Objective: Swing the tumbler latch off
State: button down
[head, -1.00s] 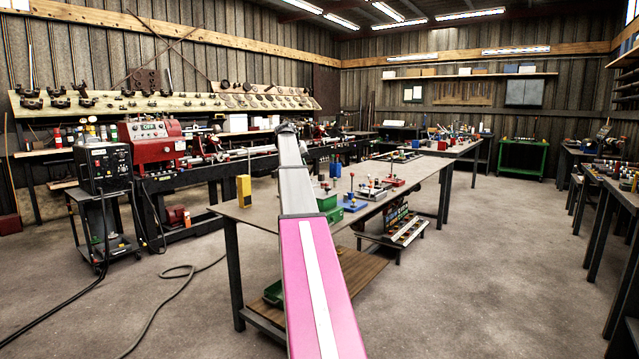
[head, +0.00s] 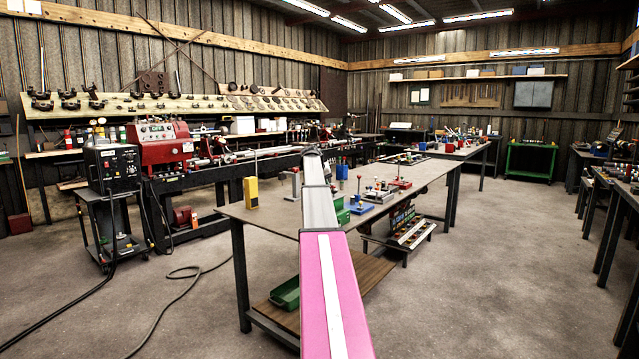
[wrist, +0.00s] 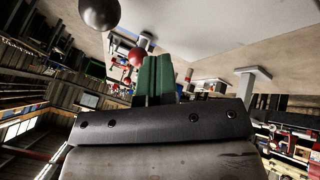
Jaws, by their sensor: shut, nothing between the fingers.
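I cannot tell for certain which fixture is the tumbler latch. A blue fixture (head: 361,207) with an upright lever and dark knob stands on the near workbench (head: 272,212), right of my arm. In the wrist view, a black ball (wrist: 98,13) shows large at the top left and a red ball (wrist: 137,57) shows just beyond my gripper. My gripper (wrist: 156,60) has green fingers, shut together with nothing between them. I see no contact with either ball. In the head view my arm hides the gripper.
A yellow box (head: 251,192) and a grey upright bracket (head: 293,183) stand on the bench left of my arm. More small fixtures (head: 379,192) stand to the right. A red-headed lathe (head: 160,145) stands behind.

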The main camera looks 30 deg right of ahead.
jog(key=shift+s+d, duration=0.15)
jog(key=shift+d, duration=0.1)
jog(key=shift+s+d+n+t, duration=0.1)
jog(key=shift+s+n+t, duration=0.35)
jog(key=shift+n, duration=0.35)
jog(key=shift+s+d+n+t+y, duration=0.25)
jog(key=shift+s+n+t+y, duration=0.25)
jog(key=shift+n, duration=0.4)
jog(key=s+n, duration=0.1)
jog(key=d+n+t+y, duration=0.1)
jog(key=n, duration=0.1)
jog(key=shift+s+d+n+t, duration=0.2)
jog(key=shift+s+n+t, duration=0.05)
jog(key=shift+s+n, duration=0.1)
jog(key=d+n+y, duration=0.1)
jog(key=s+n+t+y, duration=0.1)
jog(key=n, duration=0.1)
jog(key=shift+d+n, duration=0.25)
jog(key=shift+d, duration=0.15)
jog(key=d+n+y, duration=0.1)
jog(key=n+y, duration=0.1)
jog(key=n, duration=0.1)
jog(key=shift+s+d+t, duration=0.15)
jog(key=shift+d+t, duration=0.15)
jog(key=shift+d, duration=0.1)
jog(key=shift+a+n, duration=0.1)
jog(key=shift+n, duration=0.2)
